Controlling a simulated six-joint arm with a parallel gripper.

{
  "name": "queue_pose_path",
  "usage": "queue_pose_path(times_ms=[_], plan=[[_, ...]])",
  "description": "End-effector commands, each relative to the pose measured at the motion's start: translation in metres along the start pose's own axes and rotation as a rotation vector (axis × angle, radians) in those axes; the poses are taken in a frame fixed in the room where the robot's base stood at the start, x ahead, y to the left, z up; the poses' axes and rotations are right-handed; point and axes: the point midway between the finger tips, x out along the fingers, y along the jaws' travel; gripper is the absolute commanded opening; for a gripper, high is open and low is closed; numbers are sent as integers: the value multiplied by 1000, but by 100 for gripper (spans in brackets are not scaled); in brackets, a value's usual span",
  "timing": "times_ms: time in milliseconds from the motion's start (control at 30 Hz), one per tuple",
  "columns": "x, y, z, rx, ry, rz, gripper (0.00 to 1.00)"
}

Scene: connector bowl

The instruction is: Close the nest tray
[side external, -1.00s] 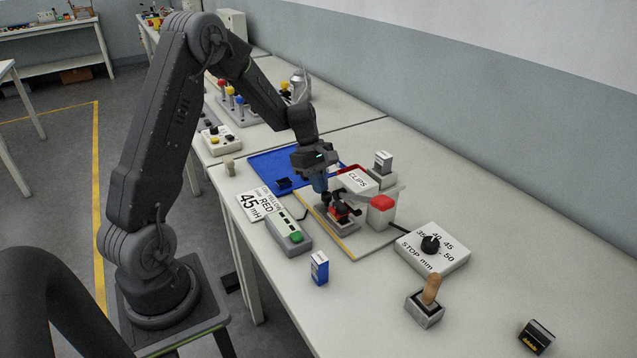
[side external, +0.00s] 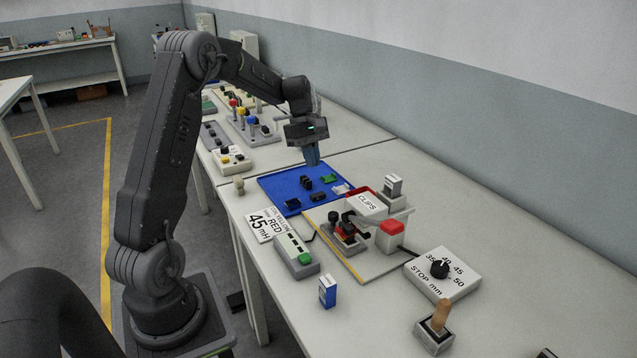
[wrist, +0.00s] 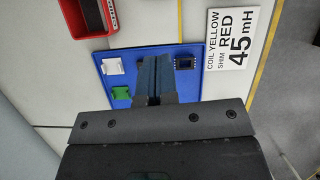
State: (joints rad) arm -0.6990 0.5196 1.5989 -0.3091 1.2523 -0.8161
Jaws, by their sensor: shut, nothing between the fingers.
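The fixture (side external: 345,234) with black and red parts sits on a beige board with a yellow front edge, in the middle of the side view. I take it to hold the nest tray; at this size I cannot tell how far the tray is open. My gripper (side external: 312,156) is above the blue mat, behind and left of the fixture and apart from it. In the wrist view its fingers (wrist: 155,75) are together and empty, over the blue mat. The fixture does not show clearly in the wrist view.
The blue mat (side external: 276,186) carries several small black, green and white parts. The CLIPS box (side external: 366,204) and a red-topped block (side external: 391,232) stand beside the fixture. A green-button box (side external: 296,255), the 45 mH card (side external: 268,225) and the STOP dial box (side external: 443,273) surround it.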

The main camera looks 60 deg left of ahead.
Motion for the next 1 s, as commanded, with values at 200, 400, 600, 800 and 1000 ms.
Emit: queue_pose_path(times_ms=[200,400,600,800,1000], plan=[[-1,26,-11,189,-1,-75,0],[12,27,-12,221,-4,-91,0],[49,23,-12,220,-4,-91,0],[91,20,-12,218,-5,-90,0],[107,14,9,221,-1,-88,0]])
